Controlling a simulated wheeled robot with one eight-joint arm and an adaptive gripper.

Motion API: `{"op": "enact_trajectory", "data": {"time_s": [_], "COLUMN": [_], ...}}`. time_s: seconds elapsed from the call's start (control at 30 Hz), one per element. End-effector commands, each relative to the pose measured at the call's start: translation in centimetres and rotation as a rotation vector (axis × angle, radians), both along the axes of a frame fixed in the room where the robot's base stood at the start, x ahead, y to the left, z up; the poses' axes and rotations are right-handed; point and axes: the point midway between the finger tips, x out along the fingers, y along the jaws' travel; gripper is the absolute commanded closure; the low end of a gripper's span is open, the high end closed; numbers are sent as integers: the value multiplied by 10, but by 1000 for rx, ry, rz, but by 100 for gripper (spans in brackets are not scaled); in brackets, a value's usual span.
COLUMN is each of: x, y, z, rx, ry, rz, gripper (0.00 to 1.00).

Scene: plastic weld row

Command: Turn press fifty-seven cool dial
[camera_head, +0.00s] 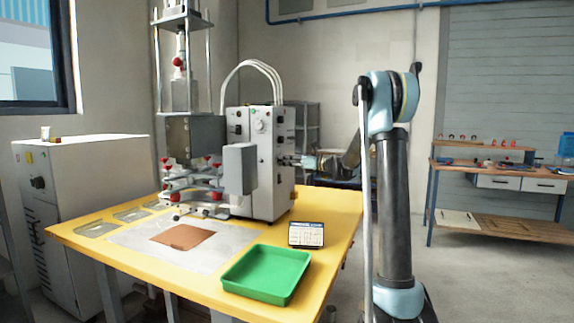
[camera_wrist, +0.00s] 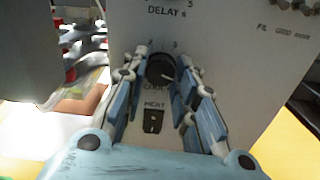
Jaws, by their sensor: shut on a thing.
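In the head view my gripper (camera_head: 287,160) reaches the box's right side from the right; the dial itself is too small to make out there.
"DELAY s" is printed above the dial. A black switch (camera_wrist: 153,121) marked HEAT lies below it, between my fingers. A workbench (camera_head: 490,172) stands far right.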

Motion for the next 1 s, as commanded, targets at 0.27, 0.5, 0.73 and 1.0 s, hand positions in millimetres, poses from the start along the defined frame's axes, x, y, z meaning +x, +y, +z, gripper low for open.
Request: {"op": "enact_trajectory", "data": {"time_s": [0.27, 0.5, 0.73, 1.0], "x": [1, 1, 2, 2], "y": [-1, -2, -2, -2], "z": [-1, -1, -1, -1], "rx": [-9, -35, -96, -184], "ry": [-19, -89, -255, -497], "rz": [-4, -4, -4, -4], "gripper": [98, 98, 98, 98]}}
